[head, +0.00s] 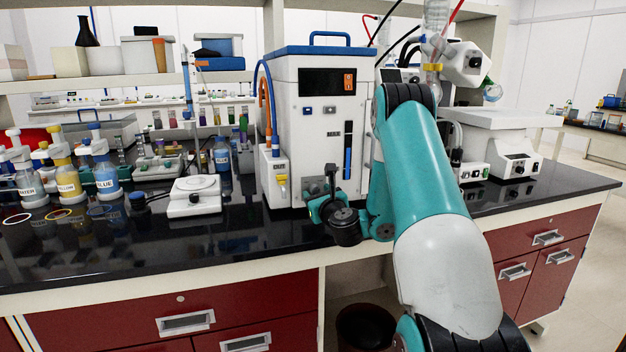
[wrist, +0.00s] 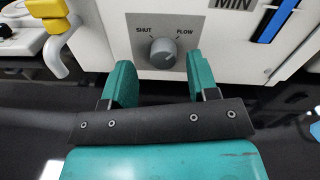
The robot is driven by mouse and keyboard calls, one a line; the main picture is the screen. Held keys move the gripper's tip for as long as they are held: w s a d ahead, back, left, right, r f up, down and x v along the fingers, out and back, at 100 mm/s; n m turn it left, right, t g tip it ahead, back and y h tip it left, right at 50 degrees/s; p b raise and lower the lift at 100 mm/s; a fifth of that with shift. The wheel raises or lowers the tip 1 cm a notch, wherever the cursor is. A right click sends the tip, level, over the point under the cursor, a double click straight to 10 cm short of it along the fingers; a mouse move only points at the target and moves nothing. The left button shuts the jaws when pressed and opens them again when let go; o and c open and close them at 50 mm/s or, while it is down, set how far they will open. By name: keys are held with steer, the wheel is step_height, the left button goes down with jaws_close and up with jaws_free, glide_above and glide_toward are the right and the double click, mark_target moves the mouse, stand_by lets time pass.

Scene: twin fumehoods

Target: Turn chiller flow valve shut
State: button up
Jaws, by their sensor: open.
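The chiller (head: 290,140) is a white box with a blue top and handle on the black bench in the head view. Its flow valve is a round grey knob (wrist: 163,52) on a grey plate in the wrist view, with SHUT printed to the upper left and FLOW to the upper right. I cannot tell which label the knob points to. My gripper (wrist: 159,66) is open, its two teal fingers apart on either side of and below the knob in the picture. Contact is not visible. In the head view my gripper (head: 322,196) is low before the chiller's front and hides the knob.
A yellow-handled tap (head: 281,182) is on the white box at the chiller's left; it also shows in the wrist view (wrist: 50,10). A white hotplate (head: 194,196) stands further left, near labelled bottles (head: 104,176). White instruments (head: 492,140) stand at right.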

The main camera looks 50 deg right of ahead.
steer(key=shift+w+d, duration=0.4)
steer(key=shift+w, duration=0.2)
steer(key=shift+d, duration=0.1)
steer(key=shift+c, duration=0.9)
steer(key=c, duration=0.7)
steer(key=shift+c, duration=0.2)
